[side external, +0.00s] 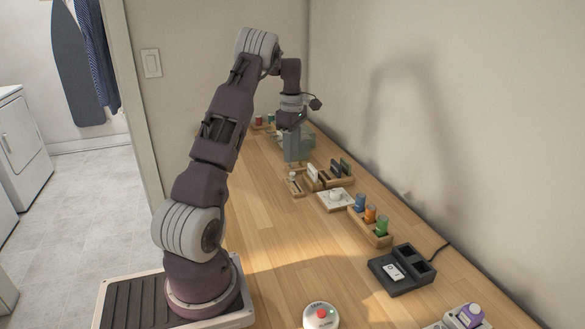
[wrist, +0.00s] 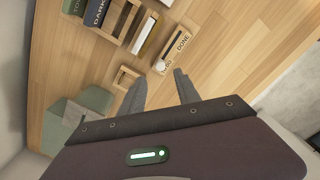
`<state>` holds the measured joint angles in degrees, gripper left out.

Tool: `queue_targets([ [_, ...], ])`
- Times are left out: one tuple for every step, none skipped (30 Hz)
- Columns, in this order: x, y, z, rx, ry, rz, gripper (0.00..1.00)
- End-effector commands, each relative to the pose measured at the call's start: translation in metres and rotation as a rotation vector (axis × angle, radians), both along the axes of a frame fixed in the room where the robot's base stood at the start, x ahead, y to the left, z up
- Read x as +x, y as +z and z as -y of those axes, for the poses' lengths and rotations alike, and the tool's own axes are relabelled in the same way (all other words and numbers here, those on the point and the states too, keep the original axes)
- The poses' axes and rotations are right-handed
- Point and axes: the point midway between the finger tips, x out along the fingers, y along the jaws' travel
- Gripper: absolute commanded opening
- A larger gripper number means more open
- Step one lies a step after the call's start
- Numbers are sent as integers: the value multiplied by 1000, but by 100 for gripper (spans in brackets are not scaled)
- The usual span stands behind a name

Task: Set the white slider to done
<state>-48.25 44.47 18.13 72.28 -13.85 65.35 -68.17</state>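The slider is a small wooden board (wrist: 181,45) marked DONE at its upper end and TODO at its lower end in the wrist view. Its white knob (wrist: 160,66) sits at the TODO end. The board (side external: 298,188) also shows in the side view, beyond the middle of the table, with the knob (side external: 292,175) at its far end. My gripper (wrist: 158,76) is open and empty; its two fingers are apart, with the knob just past their tips in the picture. Whether they touch the knob cannot be told. In the side view the fingers are not clear.
A wooden rack with upright labelled cards (side external: 325,176) stands beside the slider. A grey-green box (wrist: 75,120) is near my gripper. Nearer are a white plate with a knob (side external: 335,198), a rack of coloured cans (side external: 370,216), a dark dock (side external: 402,270) and a red button (side external: 321,313).

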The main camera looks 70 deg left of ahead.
Motion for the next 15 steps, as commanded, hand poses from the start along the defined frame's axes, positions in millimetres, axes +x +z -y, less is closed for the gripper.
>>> queue_targets([
  [-1,-10,1,-4,-1,-3,39],
  [-1,-16,2,-4,-2,-3,39],
  [0,-24,2,-5,-2,-2,39],
  [0,-30,2,-4,-3,-2,39],
  [-1,-36,2,-4,-3,-2,39],
  [0,-42,1,-3,-3,-1,39],
  [0,-47,1,-3,-4,-1,39],
  [0,-50,1,-2,-4,-1,39],
  [0,-54,2,-1,-5,0,39],
  [0,-56,1,-1,-5,0,39],
  [0,-57,1,0,-5,0,39],
  [1,-59,1,1,-6,1,39],
  [1,-59,1,1,-6,1,39],
  [1,-59,1,1,-6,1,39],
  [1,-59,1,1,-6,1,39],
])
